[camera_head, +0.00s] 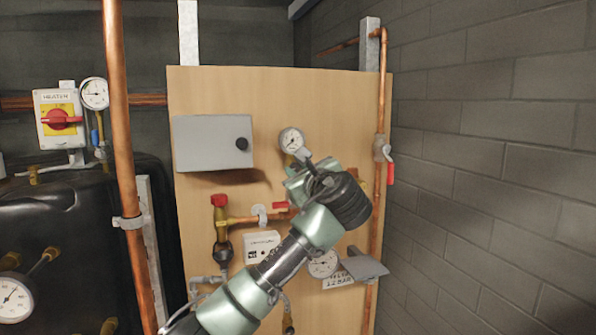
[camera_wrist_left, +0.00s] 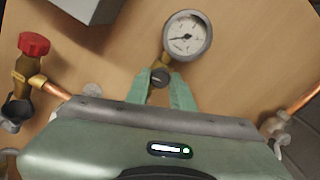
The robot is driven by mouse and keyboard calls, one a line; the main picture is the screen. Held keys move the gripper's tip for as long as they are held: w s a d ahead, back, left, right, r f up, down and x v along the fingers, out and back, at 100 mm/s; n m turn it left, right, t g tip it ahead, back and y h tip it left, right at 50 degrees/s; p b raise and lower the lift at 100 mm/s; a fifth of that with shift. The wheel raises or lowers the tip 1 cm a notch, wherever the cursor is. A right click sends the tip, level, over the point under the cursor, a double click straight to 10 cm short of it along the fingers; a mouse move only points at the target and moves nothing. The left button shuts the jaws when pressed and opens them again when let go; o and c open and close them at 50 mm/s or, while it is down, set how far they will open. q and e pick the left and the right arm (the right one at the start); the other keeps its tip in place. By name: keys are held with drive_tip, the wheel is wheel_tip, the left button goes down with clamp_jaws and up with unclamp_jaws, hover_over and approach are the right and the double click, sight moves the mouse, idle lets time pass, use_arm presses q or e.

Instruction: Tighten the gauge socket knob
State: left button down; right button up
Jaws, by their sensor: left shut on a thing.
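The gauge (camera_head: 292,140) has a round white dial and sits on the wooden board. In the left wrist view the gauge (camera_wrist_left: 187,36) stands on a brass socket (camera_wrist_left: 166,62). A small dark knob (camera_wrist_left: 159,78) is on the socket just below the gauge. My left gripper (camera_wrist_left: 160,82) has its two green fingers on either side of the knob and is shut on it. In the head view my left gripper (camera_head: 303,162) is just below the gauge, and my wrist hides the knob and socket. My right gripper is not in view.
A grey box (camera_head: 213,143) is left of the gauge. A red-capped valve (camera_head: 220,203) and copper pipe are below it. A vertical copper pipe with a red-handled valve (camera_head: 389,168) runs along the board's right edge, near a block wall (camera_head: 500,170).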

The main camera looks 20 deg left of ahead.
use_arm(q)
drive_tip(key=shift+f+m, duration=0.3)
drive_tip(key=shift+m, duration=1.1)
drive_tip(key=shift+f, duration=0.1)
drive_tip(key=c, duration=1.2)
unclamp_jaws()
drive_tip(key=shift+r, duration=0.2)
drive_tip(key=b+v, duration=0.4)
drive_tip(key=v, duration=0.4)
drive_tip(key=shift+w, duration=0.1)
